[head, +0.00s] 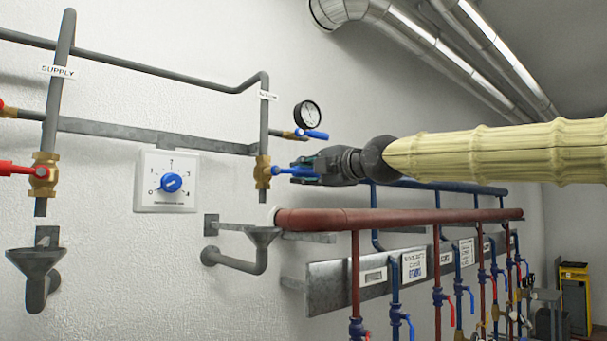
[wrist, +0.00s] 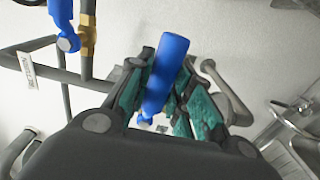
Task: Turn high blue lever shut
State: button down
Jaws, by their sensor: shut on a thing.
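Two blue levers show high on the wall in the head view. The upper blue lever (head: 313,134) sits below the round gauge and sticks out to the right. The lower blue lever (head: 284,171) is on the brass valve (head: 262,172) of the right-hand vertical pipe and points roughly sideways. My gripper (head: 302,171) is at the outer end of this lower lever. In the wrist view a blue lever (wrist: 166,72) lies between the green-padded fingers of my gripper (wrist: 165,98), which is shut on it. Another blue lever (wrist: 63,22) shows at top left beside a brass fitting.
A white box with a blue dial (head: 170,183) is left of the valve. A grey funnel (head: 250,235) is below it. A red pipe (head: 400,218) runs below my arm, with several lower red and blue levers under it. A red lever (head: 18,168) is at far left.

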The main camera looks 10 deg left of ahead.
jog(key=c, duration=1.3)
grip_release()
jog(key=shift+r, duration=0.1)
jog(key=shift+o, duration=0.2)
jog(key=v, duration=1.2)
